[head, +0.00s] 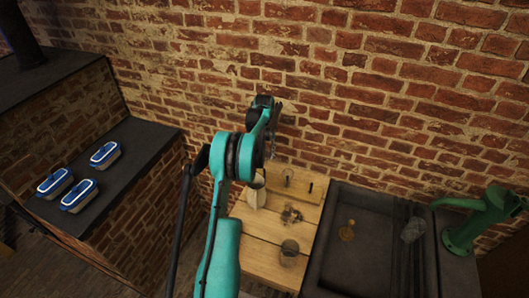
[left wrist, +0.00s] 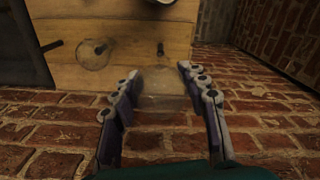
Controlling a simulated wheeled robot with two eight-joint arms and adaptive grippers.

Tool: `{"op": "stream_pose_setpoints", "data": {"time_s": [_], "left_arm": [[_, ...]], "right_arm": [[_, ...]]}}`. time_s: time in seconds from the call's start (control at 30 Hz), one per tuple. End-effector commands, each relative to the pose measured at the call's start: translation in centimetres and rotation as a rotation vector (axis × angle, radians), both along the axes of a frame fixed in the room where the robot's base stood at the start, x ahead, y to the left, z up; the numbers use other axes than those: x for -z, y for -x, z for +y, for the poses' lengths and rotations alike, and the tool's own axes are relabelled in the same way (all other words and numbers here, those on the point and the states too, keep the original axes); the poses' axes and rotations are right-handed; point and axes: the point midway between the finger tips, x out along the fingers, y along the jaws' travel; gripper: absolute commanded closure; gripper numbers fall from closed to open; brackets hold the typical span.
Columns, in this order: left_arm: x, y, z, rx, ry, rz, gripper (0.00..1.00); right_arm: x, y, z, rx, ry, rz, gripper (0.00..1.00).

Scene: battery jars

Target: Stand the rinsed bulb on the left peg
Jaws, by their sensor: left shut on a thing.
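My left gripper (left wrist: 160,90) has its fingers around a faint clear glass bulb (left wrist: 165,84), seen near the wall-side edge of the wooden counter (left wrist: 125,20). In the head view the left gripper (head: 271,152) hangs down near the brick wall, partly hidden by my arm, and the held bulb is hard to make out. A bare dark peg (left wrist: 160,48) stands on the wood, apart from the held bulb. Another peg (left wrist: 98,48) beside it has a clear round glass (left wrist: 92,60) around it; this glass also shows in the head view (head: 287,176). My right gripper is not in view.
A dark stick (head: 311,187) is near the sink (head: 375,265). A green pump (head: 470,225) is at right; blue-lidded boxes (head: 105,154) at left.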

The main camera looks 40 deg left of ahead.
Motion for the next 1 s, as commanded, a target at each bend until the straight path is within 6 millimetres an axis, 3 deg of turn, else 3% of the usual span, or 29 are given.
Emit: {"op": "stream_pose_setpoints", "data": {"time_s": [1.0], "left_arm": [[7.8, 0.0, 0.0, 0.0, 0.0, 0.0, 0.74]], "right_arm": [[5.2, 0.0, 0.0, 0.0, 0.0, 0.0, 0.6]]}}
